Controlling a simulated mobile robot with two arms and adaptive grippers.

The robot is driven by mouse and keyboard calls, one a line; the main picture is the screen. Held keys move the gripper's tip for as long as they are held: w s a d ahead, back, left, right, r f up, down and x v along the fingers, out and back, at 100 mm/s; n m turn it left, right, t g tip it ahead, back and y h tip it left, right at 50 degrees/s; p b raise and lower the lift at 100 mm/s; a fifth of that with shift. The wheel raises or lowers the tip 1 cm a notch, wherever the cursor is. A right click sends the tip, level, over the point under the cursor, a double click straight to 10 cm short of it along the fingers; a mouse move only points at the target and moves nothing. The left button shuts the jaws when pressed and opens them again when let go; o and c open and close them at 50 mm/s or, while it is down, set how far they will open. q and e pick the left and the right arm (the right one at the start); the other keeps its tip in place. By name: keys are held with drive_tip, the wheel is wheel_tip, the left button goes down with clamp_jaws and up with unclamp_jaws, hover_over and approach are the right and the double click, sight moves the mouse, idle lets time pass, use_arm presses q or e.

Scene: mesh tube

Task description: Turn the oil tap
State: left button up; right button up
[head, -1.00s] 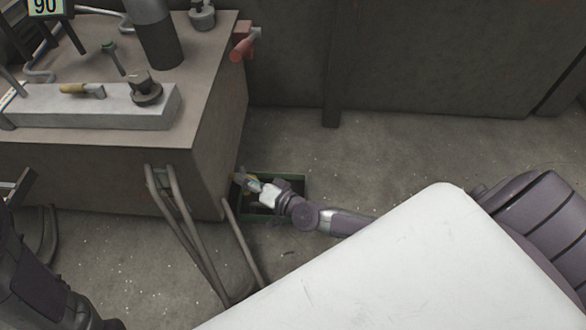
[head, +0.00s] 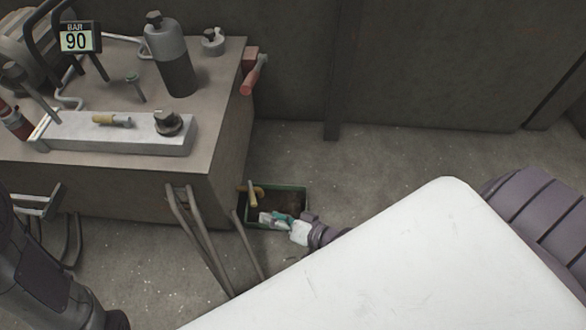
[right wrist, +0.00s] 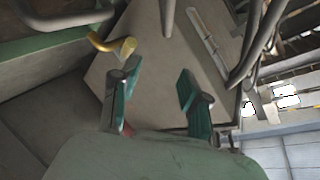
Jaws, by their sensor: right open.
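The oil tap, a small yellow bent handle (head: 255,193), sticks out low on the side of the grey-brown tank (head: 110,170), above a green-rimmed tray. It also shows at the upper left in the right wrist view (right wrist: 112,43). My right gripper (head: 272,218) is open and empty, over the near part of the tray, below and slightly right of the tap in the head view. In the right wrist view, its green-padded fingers (right wrist: 158,78) are apart, with the tap beyond and left of them, not between them. My left gripper is not in view; only part of its arm shows.
The green-rimmed tray (head: 292,188) sits on the floor beside the tank. Bent metal legs or rails (head: 195,235) stand at the tank's front. A red lever (head: 254,75) juts from its upper corner. A display (head: 78,39) reads BAR 90.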

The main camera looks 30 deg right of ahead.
drive_tip(key=s+a+r+n+g+p, duration=0.3)
drive_tip(key=a+r+n+g+p, duration=0.1)
drive_tip(key=r+p, duration=0.6)
drive_tip(key=s+d+r+n+g+h+p, duration=0.2)
drive_tip(key=s+d+r+g+h+p, duration=0.1)
drive_tip(key=p, duration=0.8)
wheel_tip(320, 180, up, 3)
drive_tip(key=shift+s+d+f+h+p, duration=0.1)
drive_tip(key=shift+s+d+h+p, duration=0.25)
drive_tip(key=shift+s+d+h, duration=0.6)
drive_tip(key=shift+d, duration=0.1)
